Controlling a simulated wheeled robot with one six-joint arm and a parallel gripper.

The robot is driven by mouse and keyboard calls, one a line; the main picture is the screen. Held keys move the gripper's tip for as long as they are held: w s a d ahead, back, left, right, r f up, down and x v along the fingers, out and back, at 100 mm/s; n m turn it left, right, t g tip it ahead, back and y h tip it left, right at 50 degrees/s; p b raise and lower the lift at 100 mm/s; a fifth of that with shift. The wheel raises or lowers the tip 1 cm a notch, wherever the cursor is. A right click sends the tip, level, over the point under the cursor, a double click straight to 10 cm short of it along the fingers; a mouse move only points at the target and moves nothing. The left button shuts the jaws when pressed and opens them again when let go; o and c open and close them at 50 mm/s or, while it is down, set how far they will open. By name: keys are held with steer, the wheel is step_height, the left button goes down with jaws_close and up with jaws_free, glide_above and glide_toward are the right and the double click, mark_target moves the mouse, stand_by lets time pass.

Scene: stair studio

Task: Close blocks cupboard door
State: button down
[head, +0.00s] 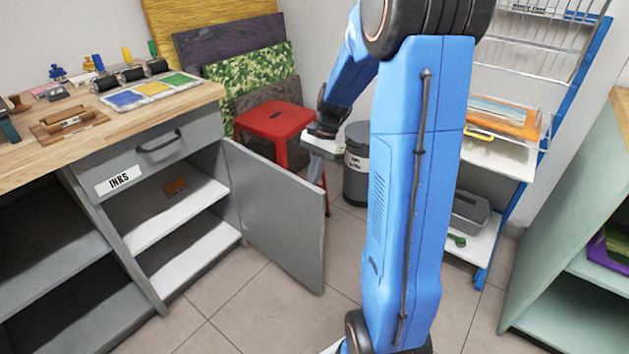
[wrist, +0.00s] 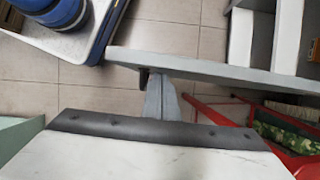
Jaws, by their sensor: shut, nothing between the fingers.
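The grey cupboard door (head: 275,210) stands wide open, hinged at the right side of the cupboard (head: 185,220) under the drawer marked INKS. A small brown block (head: 174,186) lies on its upper shelf. My gripper (head: 315,176) points down near the door's free edge, on the outer side, away from the shelves. In the wrist view the door's top edge (wrist: 225,68) crosses above my gripper (wrist: 160,98). Its fingers are shut and empty, close beside the door; I cannot tell whether they touch it. The door partly hides the fingers in the head view.
A red stool (head: 274,122) stands behind the door, near my gripper. A dark bin (head: 357,165) and a blue wire rack (head: 545,110) are farther right. A green shelf unit (head: 575,220) stands at the right edge. The tiled floor before the cupboard is clear.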

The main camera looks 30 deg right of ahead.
steer(key=shift+a, duration=0.1)
steer(key=a+m+t, duration=0.3)
steer(key=a+m, duration=0.5)
steer(key=a, duration=2.1)
steer(key=w+a+m, duration=0.2)
steer(key=w+a, duration=1.6)
steer(key=a, duration=0.2)
steer(key=shift+t+h, duration=0.3)
steer(key=shift+t, duration=0.1)
